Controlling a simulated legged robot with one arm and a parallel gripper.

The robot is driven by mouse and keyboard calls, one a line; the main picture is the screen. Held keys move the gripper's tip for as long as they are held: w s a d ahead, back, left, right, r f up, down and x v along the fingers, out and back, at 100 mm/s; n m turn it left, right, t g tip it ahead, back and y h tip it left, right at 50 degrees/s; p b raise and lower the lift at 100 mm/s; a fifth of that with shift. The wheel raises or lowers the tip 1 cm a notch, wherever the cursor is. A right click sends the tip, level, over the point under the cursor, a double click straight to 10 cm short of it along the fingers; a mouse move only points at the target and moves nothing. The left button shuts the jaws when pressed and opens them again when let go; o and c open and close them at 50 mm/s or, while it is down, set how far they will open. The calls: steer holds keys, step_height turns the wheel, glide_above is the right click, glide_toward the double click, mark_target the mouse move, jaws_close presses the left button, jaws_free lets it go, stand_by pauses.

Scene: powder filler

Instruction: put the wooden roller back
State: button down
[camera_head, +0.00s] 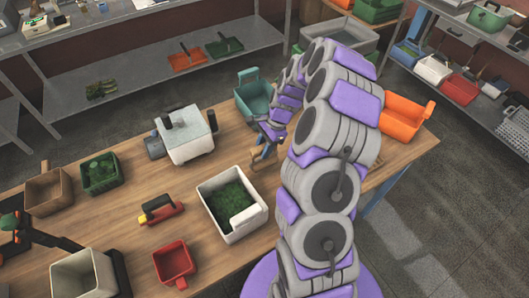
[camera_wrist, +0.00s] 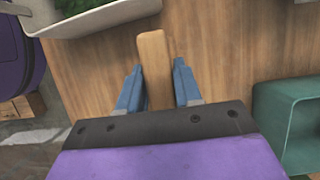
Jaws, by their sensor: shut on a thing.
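My gripper (camera_wrist: 158,72) is shut on the wooden roller (camera_wrist: 154,45), with one blue finger on each side of it. In the wrist view the roller shows as a pale wooden bar with a rounded end, over the wooden table top. Its lower part is hidden by my gripper's palm. In the head view my gripper (camera_head: 265,152) is above the table, between the white bin of green stuff and the teal container, partly hidden by my arm. I cannot tell whether the roller touches the table.
The white bin (camera_head: 260,221) is left of my gripper in the wrist view, and the teal container (camera_head: 255,96) is right. A white machine (camera_head: 186,135), a red container (camera_head: 174,263) and an orange container (camera_head: 404,116) stand on the table (camera_head: 120,225).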

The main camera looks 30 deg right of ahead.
steer(key=f, duration=0.3)
steer(key=shift+d+f, duration=0.1)
steer(key=shift+d, duration=0.9)
steer(key=c, duration=1.1)
jaws_free()
steer(key=shift+d, duration=0.15)
steer(key=shift+o, duration=1.6)
steer(key=shift+a, duration=1)
steer(key=d+r, duration=0.4)
steer(key=r, duration=0.1)
steer(key=shift+r, duration=0.15)
steer(key=r, duration=0.5)
steer(key=shift+w+d, duration=0.1)
steer(key=shift+d, duration=0.25)
steer(key=shift+r, duration=0.3)
steer(key=shift+a+r, duration=0.1)
steer(key=shift+r, duration=0.25)
steer(key=s+a+r+n+g+h, duration=0.1)
steer(key=s+a+r+n, duration=1)
steer(key=a, duration=0.4)
steer(key=s+a+r+n+h, duration=0.1)
steer(key=s+n, duration=0.2)
steer(key=s, duration=0.7)
steer(key=s+a+r+n+h, duration=0.1)
steer(key=s+a+n+h, duration=0.1)
steer(key=s, duration=0.9)
steer(key=shift+s+n+g, duration=0.25)
steer(key=shift+n+g, duration=0.05)
steer(key=shift+n, duration=0.5)
